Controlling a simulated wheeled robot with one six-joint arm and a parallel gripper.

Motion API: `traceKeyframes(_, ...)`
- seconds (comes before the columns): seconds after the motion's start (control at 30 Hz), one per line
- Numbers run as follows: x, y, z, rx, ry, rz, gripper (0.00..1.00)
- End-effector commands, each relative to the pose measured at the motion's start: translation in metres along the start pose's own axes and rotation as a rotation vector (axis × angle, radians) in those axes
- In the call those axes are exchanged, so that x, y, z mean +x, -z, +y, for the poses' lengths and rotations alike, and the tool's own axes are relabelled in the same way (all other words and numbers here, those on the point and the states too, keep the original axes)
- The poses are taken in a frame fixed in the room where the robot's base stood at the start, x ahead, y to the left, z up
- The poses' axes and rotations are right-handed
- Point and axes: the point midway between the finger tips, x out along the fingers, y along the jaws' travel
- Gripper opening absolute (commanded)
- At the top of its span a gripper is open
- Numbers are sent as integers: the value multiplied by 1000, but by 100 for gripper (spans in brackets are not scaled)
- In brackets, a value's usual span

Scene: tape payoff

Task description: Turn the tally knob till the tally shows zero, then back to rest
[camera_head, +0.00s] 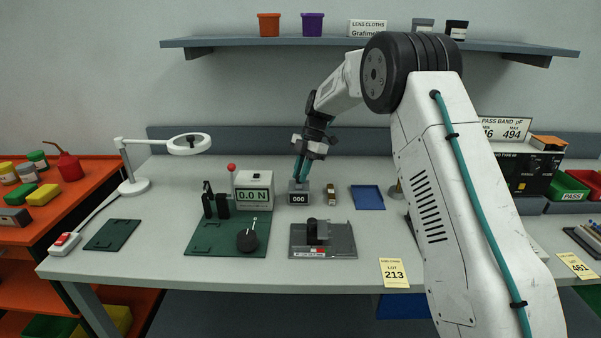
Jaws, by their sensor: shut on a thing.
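The tally (298,198) is a small grey box on the bench, with a dark display that reads 000. My gripper (301,176) points down over the top of the tally, with its teal fingers shut on the tally knob. The knob itself is mostly hidden between the fingers and too small to make out. My arm reaches in from the right.
A force gauge (254,194) reading 0.0 N stands on a green plate to the left. A grey fixture (337,243) with a black block sits in front of the tally. A small brown-and-white item (331,195) and a blue tray (367,198) lie close on the right. A magnifier lamp (188,146) stands at left.

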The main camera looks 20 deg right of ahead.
Motion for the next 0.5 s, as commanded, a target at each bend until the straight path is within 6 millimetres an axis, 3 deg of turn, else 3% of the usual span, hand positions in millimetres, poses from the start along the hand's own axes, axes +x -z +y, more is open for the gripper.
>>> traceKeyframes(0.3, -2, -3, 0, 1, -5, -6, 0)
traceKeyframes(0.33, -2, -3, 0, 1, -4, -6, 26)
traceKeyframes(0.37, -2, -2, 0, 1, -4, -6, 34)
traceKeyframes(0.4, -2, -2, 0, 1, -4, -5, 39)
traceKeyframes(0.5, -1, -1, 1, 0, -2, -4, 39)
